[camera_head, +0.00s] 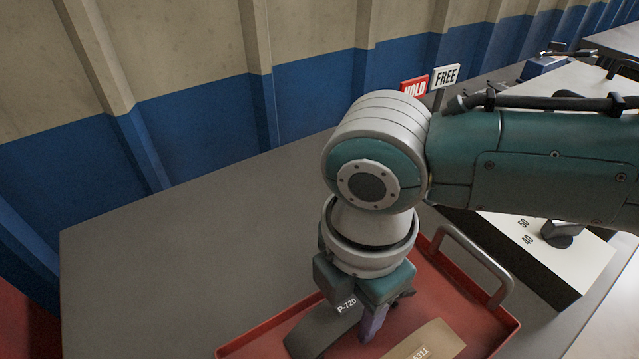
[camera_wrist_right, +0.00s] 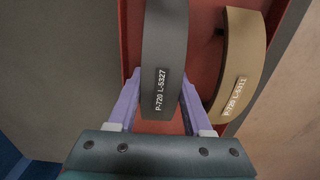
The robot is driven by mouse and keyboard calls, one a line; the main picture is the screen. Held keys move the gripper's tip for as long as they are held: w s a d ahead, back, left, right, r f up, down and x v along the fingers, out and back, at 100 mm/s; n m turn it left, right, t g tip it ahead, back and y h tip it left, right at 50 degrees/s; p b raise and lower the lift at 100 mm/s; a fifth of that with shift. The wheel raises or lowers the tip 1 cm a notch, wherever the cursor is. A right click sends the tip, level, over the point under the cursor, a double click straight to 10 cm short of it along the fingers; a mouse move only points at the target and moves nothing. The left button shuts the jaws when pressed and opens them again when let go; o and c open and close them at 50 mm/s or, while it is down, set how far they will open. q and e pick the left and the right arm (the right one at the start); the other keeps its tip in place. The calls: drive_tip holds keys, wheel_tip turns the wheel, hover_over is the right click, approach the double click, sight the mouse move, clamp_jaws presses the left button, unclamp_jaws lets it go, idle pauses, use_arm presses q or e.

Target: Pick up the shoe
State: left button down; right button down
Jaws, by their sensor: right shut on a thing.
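A dark grey curved brake shoe (camera_wrist_right: 164,50) marked "P-720 L-5327" lies between the purple fingers of my right gripper (camera_wrist_right: 161,105) in the right wrist view. The fingers are shut on its two sides. In the head view the same grey shoe (camera_head: 318,332) shows under my right gripper (camera_head: 378,318), low over the red tray (camera_head: 270,332). I cannot tell whether it touches the tray. A tan shoe (camera_wrist_right: 240,62) marked "L-5311" lies beside it to the right; it also shows at the bottom of the head view (camera_head: 425,345). My left gripper is not in view.
The tray has a metal handle (camera_head: 478,262) at its right end. A white panel with numbers (camera_head: 575,262) lies right of it. HOLD (camera_head: 413,88) and FREE (camera_head: 446,76) signs stand behind my arm. The grey table (camera_head: 180,260) is clear at left.

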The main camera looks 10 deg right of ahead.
drive_tip(key=shift+r, duration=0.65)
wheel_tip(320, 180, up, 19)
drive_tip(key=p, duration=0.4)
wheel_tip(320, 180, up, 10)
drive_tip(key=m+p, duration=0.4)
drive_tip(key=m, duration=0.6)
hover_over(354, 299)
drive_tip(key=w+d, duration=0.2)
drive_tip(key=d, duration=0.3)
drive_tip(key=d+r+m+p, duration=0.3)
drive_tip(key=r+m+p, duration=0.2)
drive_tip(key=r+m, duration=0.7)
drive_tip(key=s+r+p, duration=0.3)
drive_tip(key=r+p, duration=1.4)
drive_tip(key=p, duration=0.1)
drive_tip(key=s+r+p, duration=0.3)
drive_tip(key=r+p, duration=1.4)
drive_tip(key=p, duration=0.1)
drive_tip(key=shift+d+p, duration=0.15)
drive_tip(key=shift+p, duration=0.15)
